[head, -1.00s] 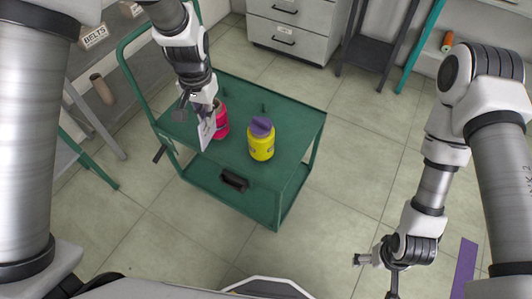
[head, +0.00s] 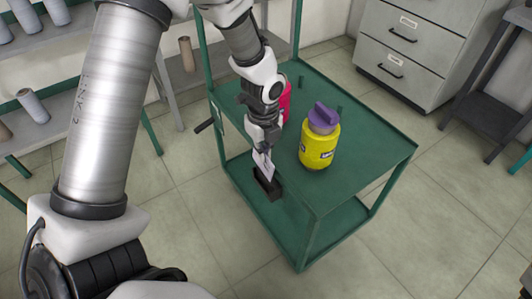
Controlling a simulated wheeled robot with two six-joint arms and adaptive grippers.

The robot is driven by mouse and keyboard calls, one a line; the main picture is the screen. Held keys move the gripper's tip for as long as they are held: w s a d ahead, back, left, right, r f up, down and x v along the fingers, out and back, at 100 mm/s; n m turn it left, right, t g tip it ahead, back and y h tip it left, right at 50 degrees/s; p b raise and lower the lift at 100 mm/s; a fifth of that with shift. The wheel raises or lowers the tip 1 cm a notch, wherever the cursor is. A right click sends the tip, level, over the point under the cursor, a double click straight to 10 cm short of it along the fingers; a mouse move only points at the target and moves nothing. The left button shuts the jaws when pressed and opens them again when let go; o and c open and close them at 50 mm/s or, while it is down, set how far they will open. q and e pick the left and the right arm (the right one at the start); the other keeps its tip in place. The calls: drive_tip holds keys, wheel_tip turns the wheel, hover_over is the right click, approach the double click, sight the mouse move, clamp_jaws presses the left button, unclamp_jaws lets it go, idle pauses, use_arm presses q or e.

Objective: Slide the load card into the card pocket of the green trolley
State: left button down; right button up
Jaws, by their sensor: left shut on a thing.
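The load card (head: 264,165) is a small pale card with dark print. My left gripper (head: 264,149) is shut on its upper end and points down. The card hangs tilted at the near side of the green trolley (head: 352,150). The card pocket (head: 268,187) is a black open-topped holder on that side of the trolley. The card's lower edge overlaps the pocket's mouth in the view. I cannot tell whether it is inside the pocket or just above or in front of it. My right gripper is out of view.
A yellow jar (head: 319,152) with a purple lid stands on the trolley top, right of my left gripper. A pink container (head: 285,101) stands behind the gripper, partly hidden. Grey drawers (head: 410,50) stand behind, and a shelf with spools (head: 33,106) is at the left.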

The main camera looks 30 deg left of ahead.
sight(263, 171)
use_arm(q)
wheel_tip(263, 171, down, 2)
drive_tip(key=shift+w+f+b, duration=0.1)
drive_tip(key=shift+b, duration=0.5)
drive_tip(key=shift+r+p, duration=0.5)
drive_tip(key=shift+p, duration=0.1)
drive_tip(key=shift+a+h+p, duration=0.2)
drive_tip(key=shift+h+p, duration=0.4)
drive_tip(key=shift+p, duration=1.05)
drive_tip(key=shift+a+g+h+p, duration=0.1)
drive_tip(key=shift+g+h+p, duration=0.2)
drive_tip(key=shift+g+p, duration=0.1)
drive_tip(key=shift+f, duration=0.1)
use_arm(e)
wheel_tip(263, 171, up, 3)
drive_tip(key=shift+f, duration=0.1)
use_arm(q)
drive_tip(key=shift+w, duration=0.15)
drive_tip(key=shift+f, duration=0.15)
drive_tip(key=shift+f+b, duration=2.3)
drive_tip(key=shift+f, duration=0.55)
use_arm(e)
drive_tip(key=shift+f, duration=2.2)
